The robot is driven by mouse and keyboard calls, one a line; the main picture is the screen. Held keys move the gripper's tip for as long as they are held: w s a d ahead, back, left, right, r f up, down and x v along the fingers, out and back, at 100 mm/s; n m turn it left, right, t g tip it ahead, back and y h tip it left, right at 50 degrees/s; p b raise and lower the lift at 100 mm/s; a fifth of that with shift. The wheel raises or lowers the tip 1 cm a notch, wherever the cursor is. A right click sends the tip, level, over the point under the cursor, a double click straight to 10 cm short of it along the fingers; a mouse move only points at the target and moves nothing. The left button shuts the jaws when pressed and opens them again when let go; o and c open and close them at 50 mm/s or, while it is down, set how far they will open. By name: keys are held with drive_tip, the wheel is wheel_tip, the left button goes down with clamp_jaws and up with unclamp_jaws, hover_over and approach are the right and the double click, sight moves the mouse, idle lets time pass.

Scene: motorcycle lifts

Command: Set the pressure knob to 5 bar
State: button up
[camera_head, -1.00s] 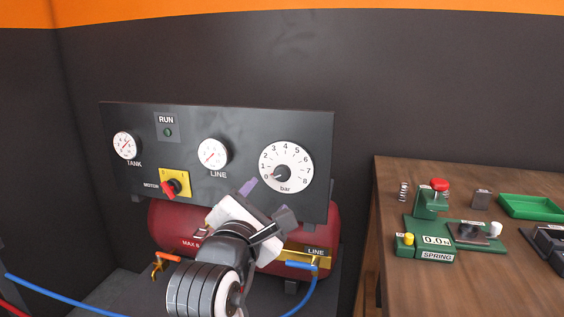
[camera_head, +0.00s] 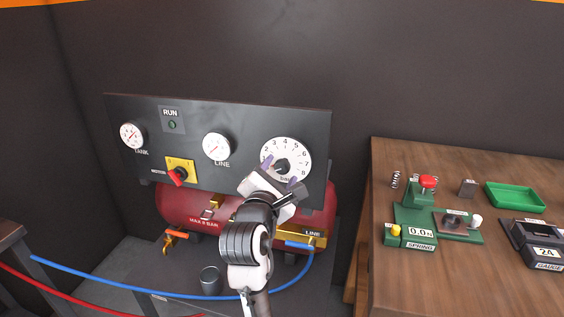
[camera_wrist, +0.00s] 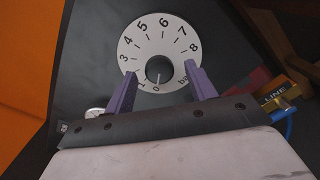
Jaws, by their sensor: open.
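The pressure knob (camera_head: 281,168) is a dark round knob at the middle of a white dial (camera_head: 296,150) marked in bar, on the right of the black panel. In the wrist view the knob (camera_wrist: 159,67) carries a white pointer line, which points at or close to 0; the 5 lies on the opposite side of the dial (camera_wrist: 148,38). My gripper (camera_head: 280,171) is open in front of the dial. In the wrist view its two purple fingers (camera_wrist: 161,76) stand on either side of the knob, with gaps to it. I cannot tell their depth from the panel.
The panel also bears a TANK gauge (camera_head: 132,135), a LINE gauge (camera_head: 216,147), a red motor switch (camera_head: 178,175) and a RUN lamp (camera_head: 172,125). A red tank (camera_head: 180,205) and a blue hose (camera_head: 130,288) lie below. A wooden bench (camera_head: 400,285) stands right.

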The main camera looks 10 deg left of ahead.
drive_tip(key=shift+w+d, duration=0.1)
drive_tip(key=shift+w, duration=1.2)
drive_tip(key=shift+c, duration=0.3)
drive_tip(key=c, duration=0.9)
